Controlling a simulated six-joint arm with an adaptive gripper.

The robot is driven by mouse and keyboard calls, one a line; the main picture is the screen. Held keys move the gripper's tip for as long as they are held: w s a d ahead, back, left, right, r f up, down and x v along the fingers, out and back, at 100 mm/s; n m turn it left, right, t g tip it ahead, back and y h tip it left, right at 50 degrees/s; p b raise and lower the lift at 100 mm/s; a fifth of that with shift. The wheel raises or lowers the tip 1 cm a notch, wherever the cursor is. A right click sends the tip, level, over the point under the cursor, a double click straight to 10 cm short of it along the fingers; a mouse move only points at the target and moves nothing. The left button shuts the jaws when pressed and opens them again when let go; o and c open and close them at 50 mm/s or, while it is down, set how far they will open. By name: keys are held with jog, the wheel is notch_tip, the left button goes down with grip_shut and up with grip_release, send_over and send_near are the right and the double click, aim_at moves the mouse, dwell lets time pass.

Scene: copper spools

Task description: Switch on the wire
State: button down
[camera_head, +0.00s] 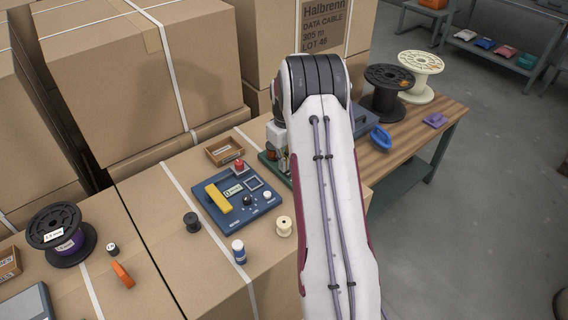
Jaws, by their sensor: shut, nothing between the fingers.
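A blue control panel (258,211) lies on the taped boxes left of my arm. On it are a yellow bar (218,198), a small white display (233,190), a red button (239,165) at the back, a black knob (247,201) and a white knob (267,195). Small labels on it are too small to read. No wire is clearly seen on the panel. My arm rises from the bottom and bends over right of the panel. Its wrist (276,132) shows partly at the bend's left; the fingers are hidden.
A black spool with purple wire (63,240), an orange tool (122,274), a small black spool (192,222), a cream spool (284,227) and a blue-white bottle (239,251) stand around the panel. Tall cartons (120,90) rise behind. A wooden bench (410,140) holds larger spools.

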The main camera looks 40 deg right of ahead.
aim_at(288, 172)
jog(key=shift+s+f, duration=0.25)
jog(key=shift+f, duration=0.1)
jog(key=shift+s, duration=0.8)
jog(key=shift+r, duration=0.15)
jog(key=shift+w+d+r, duration=0.1)
jog(key=shift+r, duration=3.85)
jog(key=shift+m, duration=0.3)
